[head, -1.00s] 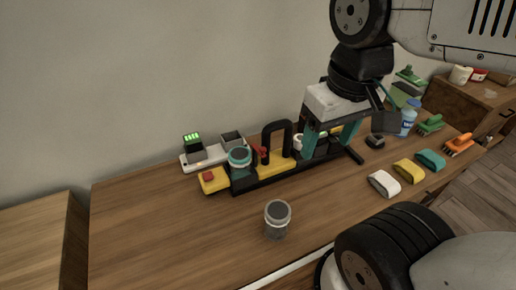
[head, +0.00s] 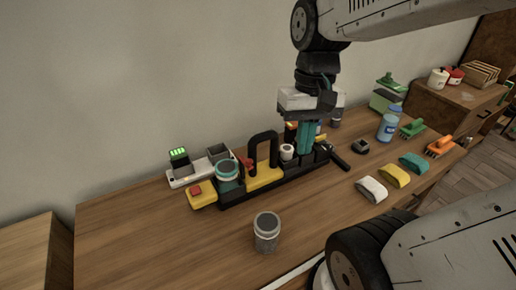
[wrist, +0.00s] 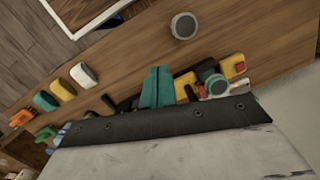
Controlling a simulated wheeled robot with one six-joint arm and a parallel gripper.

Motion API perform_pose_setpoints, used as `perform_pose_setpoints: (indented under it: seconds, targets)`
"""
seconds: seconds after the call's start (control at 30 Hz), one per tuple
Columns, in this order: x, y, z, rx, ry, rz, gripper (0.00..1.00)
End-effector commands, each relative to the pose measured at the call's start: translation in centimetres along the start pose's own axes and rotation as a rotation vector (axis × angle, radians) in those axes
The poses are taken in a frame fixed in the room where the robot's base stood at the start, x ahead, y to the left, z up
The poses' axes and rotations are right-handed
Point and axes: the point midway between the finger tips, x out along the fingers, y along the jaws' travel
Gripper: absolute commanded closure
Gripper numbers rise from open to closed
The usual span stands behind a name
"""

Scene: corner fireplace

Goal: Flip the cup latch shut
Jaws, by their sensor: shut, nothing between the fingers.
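My gripper (head: 304,140) is shut, its teal fingers together and pointing down, over or just behind the right part of a black rack (head: 240,199). The fingers also show in the wrist view (wrist: 158,86), with nothing between them. The rack carries a teal-rimmed round cup holder (head: 228,172) at its left and a small red lever (head: 246,164) beside it. I cannot tell which part is the cup latch or how it is set. Whether the fingertips touch anything is hidden.
A black handle on a yellow block (head: 264,175) rises mid-rack, with a small white cup (head: 287,152) beside it. A grey cup (head: 266,235) stands in front. White, yellow and teal pieces (head: 373,188) lie to the right, near a blue bottle (head: 388,125). The table's left front is clear.

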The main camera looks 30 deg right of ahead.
Motion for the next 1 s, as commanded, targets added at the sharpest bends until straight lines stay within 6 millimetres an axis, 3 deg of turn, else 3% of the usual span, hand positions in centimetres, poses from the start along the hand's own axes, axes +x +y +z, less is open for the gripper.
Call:
perform_pose_setpoints:
  seconds: [0.53, 0.7, 1.0]
  targets:
    - [3.3, 1.2, -12.9, 0.702, -0.340, -0.271, 1.00]
    - [2.6, 0.3, -16.5, 0.916, -0.408, -0.349, 1.00]
    - [1.9, -0.3, -16.7, 1.017, -0.433, -0.358, 1.00]
